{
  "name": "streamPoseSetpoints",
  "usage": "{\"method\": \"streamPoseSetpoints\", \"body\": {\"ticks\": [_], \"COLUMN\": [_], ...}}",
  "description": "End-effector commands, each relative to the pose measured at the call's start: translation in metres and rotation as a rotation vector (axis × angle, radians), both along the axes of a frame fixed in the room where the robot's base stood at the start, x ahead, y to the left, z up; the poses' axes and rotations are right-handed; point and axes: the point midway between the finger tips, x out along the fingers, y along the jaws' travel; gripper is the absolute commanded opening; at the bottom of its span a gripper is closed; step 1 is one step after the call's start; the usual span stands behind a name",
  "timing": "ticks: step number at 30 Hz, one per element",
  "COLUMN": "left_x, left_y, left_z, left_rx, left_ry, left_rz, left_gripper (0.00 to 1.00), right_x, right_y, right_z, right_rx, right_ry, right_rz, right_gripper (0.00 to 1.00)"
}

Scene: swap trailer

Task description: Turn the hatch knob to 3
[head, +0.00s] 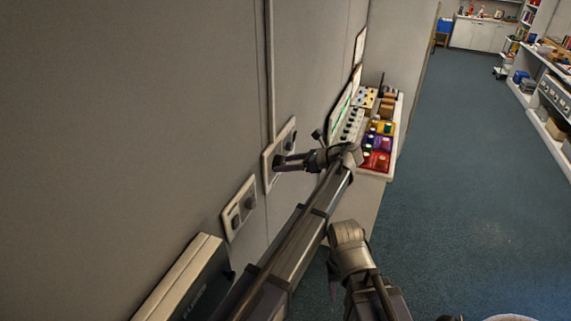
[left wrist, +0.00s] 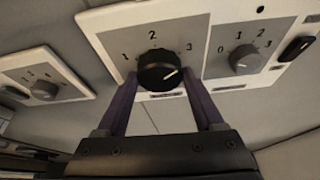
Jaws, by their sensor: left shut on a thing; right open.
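A round black knob (left wrist: 158,72) sits on a white wall panel (left wrist: 115,22) with the numbers 1, 2 and 3 around it. Its white mark points right and slightly up, on the side of the 3. My left gripper (head: 283,163) is at this panel (head: 267,170) in the head view. In the left wrist view its two fingers (left wrist: 160,100) stand on either side of the black knob, shut on it. The label below the knob is too small to read. My right gripper (head: 332,285) hangs low, away from the wall, open; its fingers are partly hidden.
A second dial (left wrist: 243,59) with a grey knob and a black switch (left wrist: 297,48) are close to the right. Another two-knob panel (head: 239,207) is on the wall nearby. The floor at right is clear.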

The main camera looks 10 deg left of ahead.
Motion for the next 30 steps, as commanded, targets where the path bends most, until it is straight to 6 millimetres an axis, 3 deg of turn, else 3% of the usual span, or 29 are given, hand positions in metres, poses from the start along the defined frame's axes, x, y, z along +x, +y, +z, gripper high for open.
{"method": "streamPoseSetpoints", "body": {"ticks": [23,24,30], "left_x": [-0.0008,-0.0007,-0.0003], "left_y": [-0.0011,-0.0011,-0.0007], "left_z": [-0.0014,-0.0014,-0.0007], "left_rx": [0.008,0.008,0.011], "left_ry": [0.088,0.088,0.086], "left_rz": [0.001,0.0,0.001], "left_gripper": [0.13,0.73,0.96], "right_x": [0.0,0.0,0.0], "right_y": [0.0,0.0,0.0], "right_z": [-0.0004,-0.0004,-0.0002], "right_rx": [0.0,0.0,0.0], "right_ry": [0.0,0.0,0.0], "right_rz": [0.0,0.0,0.0], "right_gripper": [0.5,0.5,0.5]}}
